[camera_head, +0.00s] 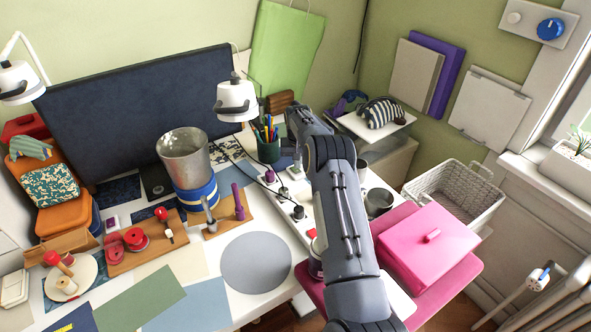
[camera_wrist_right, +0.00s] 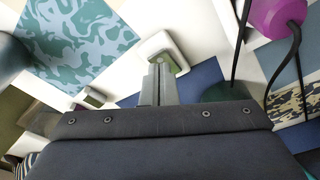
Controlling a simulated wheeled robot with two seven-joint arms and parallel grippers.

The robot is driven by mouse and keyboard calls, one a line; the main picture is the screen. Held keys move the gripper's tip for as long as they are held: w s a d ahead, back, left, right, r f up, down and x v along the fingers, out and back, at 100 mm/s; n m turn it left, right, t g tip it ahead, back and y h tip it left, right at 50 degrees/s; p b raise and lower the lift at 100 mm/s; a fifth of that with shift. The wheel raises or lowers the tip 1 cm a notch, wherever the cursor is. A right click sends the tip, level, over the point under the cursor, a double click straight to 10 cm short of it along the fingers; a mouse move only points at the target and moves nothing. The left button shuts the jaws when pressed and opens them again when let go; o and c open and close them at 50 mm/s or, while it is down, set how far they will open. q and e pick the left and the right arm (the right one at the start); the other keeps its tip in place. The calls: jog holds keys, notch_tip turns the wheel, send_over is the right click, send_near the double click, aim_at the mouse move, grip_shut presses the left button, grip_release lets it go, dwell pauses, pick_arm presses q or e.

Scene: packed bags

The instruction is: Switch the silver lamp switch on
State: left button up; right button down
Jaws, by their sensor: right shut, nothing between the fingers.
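A small white switch box with a silver-grey rocker (camera_wrist_right: 176,63) lies just ahead of my right fingertips in the right wrist view. The fingertips partly overlap the box, and I cannot tell whether they touch it. My right gripper (camera_wrist_right: 161,74) is shut and empty. In the head view my right arm reaches up past the middle of the desk, with the right gripper (camera_head: 297,158) pointing down near the pencil cup. The white desk lamp (camera_head: 236,100) hangs over the desk there. My left gripper is not in view.
A power strip with purple and dark plugs (camera_head: 298,212) and loose cables runs beside my arm. A pencil cup (camera_head: 268,150) and a metal pot on blue rings (camera_head: 183,152) stand nearby. A pink box (camera_head: 428,245) and a white basket (camera_head: 455,192) are to the right.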

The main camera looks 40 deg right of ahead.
jog(key=shift+f+b, duration=0.55)
jog(key=shift+f, duration=0.25)
jog(key=shift+r, duration=0.1)
jog(key=shift+r+p, duration=1.85)
jog(key=shift+r, duration=1.6)
notch_tip(320, 180, up, 7)
send_over(297, 171)
jog(key=s+a, duration=0.2)
jog(key=s+a+r+n+t+y, duration=0.1)
jog(key=s+a+r+t+y, duration=0.1)
jog(key=s+a+r, duration=0.85)
jog(key=s+a+r+n+t+y, duration=0.1)
jog(key=s+a+r+n, duration=0.1)
jog(key=s+a+r, duration=0.55)
jog(key=s+a+f+n, duration=0.1)
jog(key=s+a+f, duration=0.1)
jog(key=s+a, duration=0.2)
jog(key=s+a+f+y, duration=0.1)
jog(key=s+a, duration=0.3)
jog(key=s, duration=0.5)
jog(key=s+a+f+n+t, duration=0.1)
jog(key=s+a+f, duration=0.3)
jog(key=s, duration=0.2)
jog(key=shift+s+n+y, duration=0.2)
jog(key=shift+n+y, duration=0.1)
jog(key=shift+y, duration=0.1)
